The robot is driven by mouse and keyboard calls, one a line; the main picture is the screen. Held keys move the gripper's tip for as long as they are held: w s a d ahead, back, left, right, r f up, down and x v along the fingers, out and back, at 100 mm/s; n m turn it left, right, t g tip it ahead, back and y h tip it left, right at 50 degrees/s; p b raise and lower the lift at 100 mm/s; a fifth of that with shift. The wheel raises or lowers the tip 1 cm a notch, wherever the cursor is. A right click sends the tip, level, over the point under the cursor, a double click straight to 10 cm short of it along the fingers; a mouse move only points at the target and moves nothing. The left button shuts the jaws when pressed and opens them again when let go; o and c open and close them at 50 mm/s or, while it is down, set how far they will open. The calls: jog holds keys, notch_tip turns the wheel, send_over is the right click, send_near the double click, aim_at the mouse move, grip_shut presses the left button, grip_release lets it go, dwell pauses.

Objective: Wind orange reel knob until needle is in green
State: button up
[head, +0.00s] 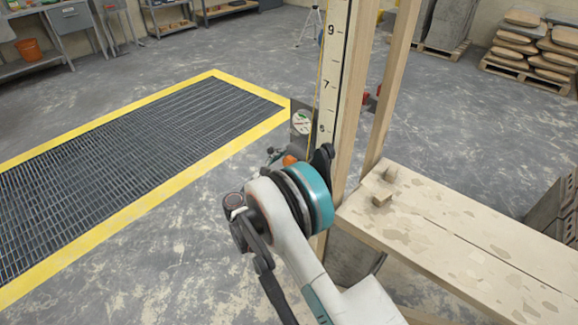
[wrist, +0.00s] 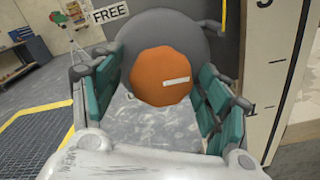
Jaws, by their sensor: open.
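The orange reel knob (wrist: 160,76) is a round disc with a white stripe in front of a grey reel disc (wrist: 190,38) in the wrist view. My gripper (wrist: 161,88) is open, its teal-padded fingers on either side of the knob. A gap shows on the left; I cannot tell whether the right finger touches. In the head view the knob (head: 290,160) is mostly hidden behind my wrist and gripper (head: 298,157). The small round gauge (head: 302,122) stands just above, with some green on its face; its needle is too small to read.
A numbered white scale board (head: 333,70) on a wooden post rises beside the reel. A wooden plank bench (head: 455,235) lies right of my arm. A yellow-edged floor grate (head: 140,165) is at left. A "FREE" sign (wrist: 110,13) stands behind the reel.

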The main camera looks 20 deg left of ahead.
jog(key=c, duration=1.1)
jog(key=shift+m, duration=0.4)
jog(key=m, duration=0.4)
jog(key=shift+a+m, duration=0.1)
jog(key=shift+m, duration=0.2)
jog(key=m, duration=0.5)
jog(key=shift+r, duration=0.15)
jog(key=m, duration=0.5)
jog(key=shift+m, duration=0.4)
jog(key=m, duration=0.5)
jog(key=shift+r+m, duration=0.15)
jog(key=shift+m, duration=0.15)
